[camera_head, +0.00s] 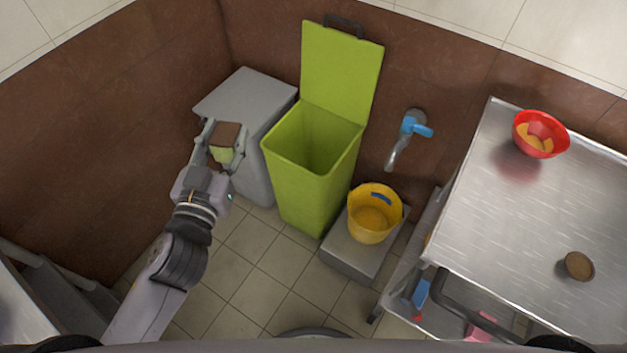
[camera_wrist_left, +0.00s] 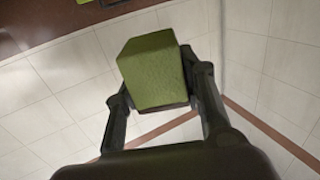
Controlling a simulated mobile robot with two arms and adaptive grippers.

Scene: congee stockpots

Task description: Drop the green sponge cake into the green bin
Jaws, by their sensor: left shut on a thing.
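The green sponge cake (camera_head: 222,154) has a brown top and pale green sides in the head view. My left gripper (camera_head: 222,145) is shut on it and holds it up, left of the green bin and in front of the grey box. In the left wrist view the green cake (camera_wrist_left: 150,70) sits between the two fingers of the left gripper (camera_wrist_left: 160,98). The green bin (camera_head: 300,180) stands on the floor against the wall. Its lid (camera_head: 341,70) is up, leaning back, and its mouth is open. My right gripper does not show.
A grey box (camera_head: 262,95) stands left of the bin. A yellow bucket (camera_head: 372,222) sits on a grey step (camera_head: 345,255) under a blue-handled tap (camera_head: 412,127). A steel table (camera_head: 500,215) at the right holds a red bowl (camera_head: 545,148) and a small round brown item (camera_head: 579,266).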

